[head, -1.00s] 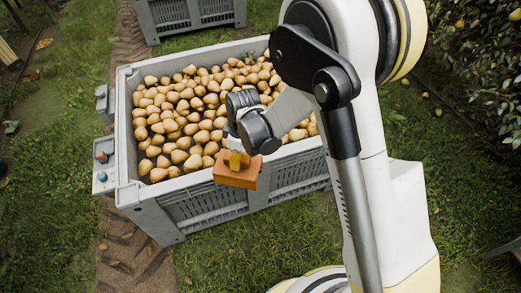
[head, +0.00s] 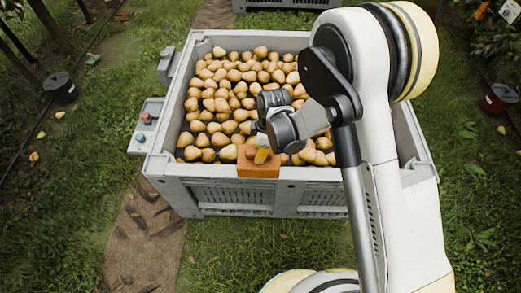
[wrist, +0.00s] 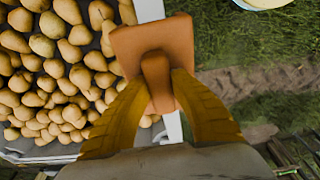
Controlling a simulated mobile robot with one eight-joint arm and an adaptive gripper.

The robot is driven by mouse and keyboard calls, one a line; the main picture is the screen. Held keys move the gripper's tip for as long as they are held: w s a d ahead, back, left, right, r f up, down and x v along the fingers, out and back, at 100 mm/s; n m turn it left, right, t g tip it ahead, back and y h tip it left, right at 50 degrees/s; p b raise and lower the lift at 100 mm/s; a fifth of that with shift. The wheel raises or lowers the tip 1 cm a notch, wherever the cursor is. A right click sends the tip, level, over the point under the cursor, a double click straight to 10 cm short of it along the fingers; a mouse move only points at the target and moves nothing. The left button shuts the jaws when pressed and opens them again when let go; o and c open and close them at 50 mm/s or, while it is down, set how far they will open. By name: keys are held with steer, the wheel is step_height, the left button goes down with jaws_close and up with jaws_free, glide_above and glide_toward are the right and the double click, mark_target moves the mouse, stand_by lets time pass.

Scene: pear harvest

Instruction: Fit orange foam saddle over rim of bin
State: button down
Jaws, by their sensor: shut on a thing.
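The orange foam saddle (head: 259,168) is at the near rim (head: 205,171) of the grey bin, left of the rim's middle. In the wrist view the saddle (wrist: 178,34) lies across the pale rim (wrist: 149,9), which shows beyond it and again below it. My gripper (head: 262,154) is shut on the saddle from above. In the wrist view its yellow fingers (wrist: 158,88) close on the raised grip in the saddle's middle. The saddle's underside is hidden, so I cannot tell whether it touches the rim or hangs just above it.
Pears (head: 225,103) fill the bin behind the saddle. A small grey box with knobs (head: 146,125) is fixed at the bin's left side. A dark bucket (head: 60,87) stands on the grass at left and a red one (head: 497,99) at right.

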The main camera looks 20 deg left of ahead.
steer(key=shift+f+b, duration=3.3)
steer(key=shift+f, duration=1.5)
steer(key=shift+f, duration=0.3)
steer(key=c, duration=1.2)
jaws_free()
steer(key=shift+o, duration=0.2)
steer(key=r, duration=0.4)
steer(key=d+r, duration=0.1)
steer(key=r, duration=0.7)
steer(key=shift+w+d, duration=0.25)
steer(key=shift+d, duration=0.15)
